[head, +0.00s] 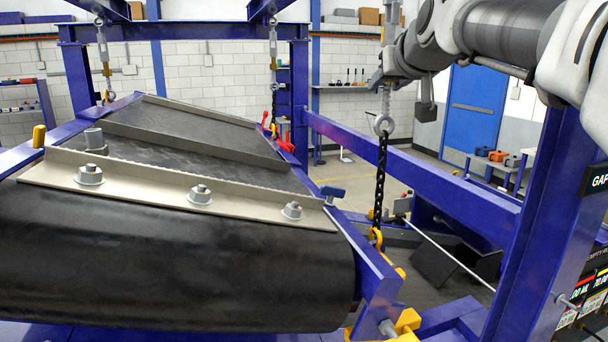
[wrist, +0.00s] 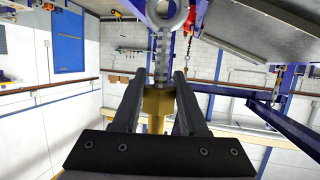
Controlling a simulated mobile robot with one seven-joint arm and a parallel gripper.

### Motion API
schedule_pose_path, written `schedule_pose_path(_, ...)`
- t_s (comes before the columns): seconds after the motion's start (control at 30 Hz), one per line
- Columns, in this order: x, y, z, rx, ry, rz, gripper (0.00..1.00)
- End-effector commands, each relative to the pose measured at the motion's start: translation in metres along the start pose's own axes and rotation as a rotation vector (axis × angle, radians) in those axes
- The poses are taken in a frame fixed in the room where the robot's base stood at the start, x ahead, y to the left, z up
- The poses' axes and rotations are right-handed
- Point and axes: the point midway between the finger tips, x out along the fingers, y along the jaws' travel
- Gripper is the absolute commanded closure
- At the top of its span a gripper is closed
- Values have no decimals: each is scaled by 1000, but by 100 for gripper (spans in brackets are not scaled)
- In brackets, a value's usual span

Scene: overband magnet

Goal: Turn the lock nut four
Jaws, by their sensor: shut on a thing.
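My gripper (wrist: 160,78) has its two fingers on either side of a brass-coloured nut (wrist: 158,100) on a threaded rod (wrist: 162,62), and is shut on it. The eye (wrist: 168,12) at the rod's end shows at the top of the wrist view. In the head view my gripper (head: 384,78) is at the upper right, above the eye bolt (head: 383,123) and its black chain (head: 380,175). The nut is hidden there by my gripper and arm. No number marking the nut as four is visible.
The overband magnet (head: 160,250) with its dark belt fills the left. Other threaded hangers hang at the far left (head: 103,45) and back (head: 273,50). A blue beam (head: 420,165) runs behind the chain, and a blue post (head: 540,220) stands at right.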

Motion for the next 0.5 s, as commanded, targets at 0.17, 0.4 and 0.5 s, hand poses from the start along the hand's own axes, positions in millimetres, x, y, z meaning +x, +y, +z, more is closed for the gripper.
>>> schedule_pose_path(0.17, 1, 0, 2, -20, -1, -61, 100)
schedule_pose_path(0.4, 2, 0, 4, -51, 1, -142, 100)
schedule_pose_path(0.5, 2, 1, 4, -64, -4, -180, 100)
